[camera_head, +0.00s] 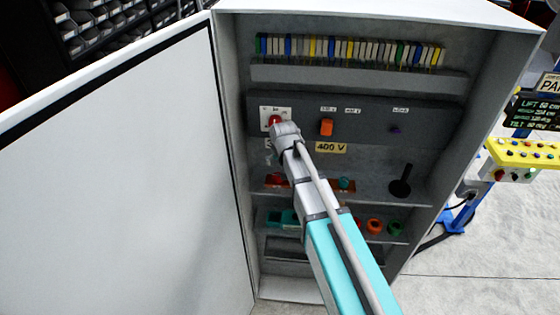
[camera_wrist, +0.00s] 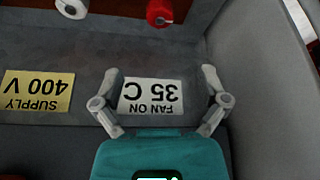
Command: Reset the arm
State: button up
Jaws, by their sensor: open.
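My gripper (camera_wrist: 161,75) is open and empty in the wrist view, its two grey fingers spread wide. Between them shows a white label reading "FAN ON 35 C" (camera_wrist: 151,97), upside down, on the grey panel; I cannot tell if the fingers touch the panel. In the head view my grey and turquoise arm reaches into an open cabinet (camera_head: 232,150). The arm's end covers the area just below a red knob (camera_head: 274,119) on a white plate, and my fingers are hidden there.
The cabinet door (camera_head: 120,180) stands open at left. The dark panel carries an orange switch (camera_head: 326,127) and a yellow "400 V" label (camera_head: 331,148). A black lever (camera_head: 401,182) and coloured parts sit on lower shelves.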

dwell(0.3)
jog(key=s+d+f+m+g+b, duration=0.1)
jog(key=s+d+f+g+b, duration=0.1)
jog(key=s+d+f+b, duration=0.8)
jog(key=s+d+f+m+g+h+b, duration=0.1)
jog(key=s+d+f+g+b, duration=0.1)
jog(key=s+d+f+b, duration=0.8)
notch_tip(320, 180, down, 7)
jog(key=d+b, duration=0.2)
jog(key=b, duration=0.3)
jog(key=shift+s+d+r+m, duration=0.15)
jog(key=shift+s+m, duration=0.15)
jog(key=shift+s, duration=0.05)
dwell(0.7)
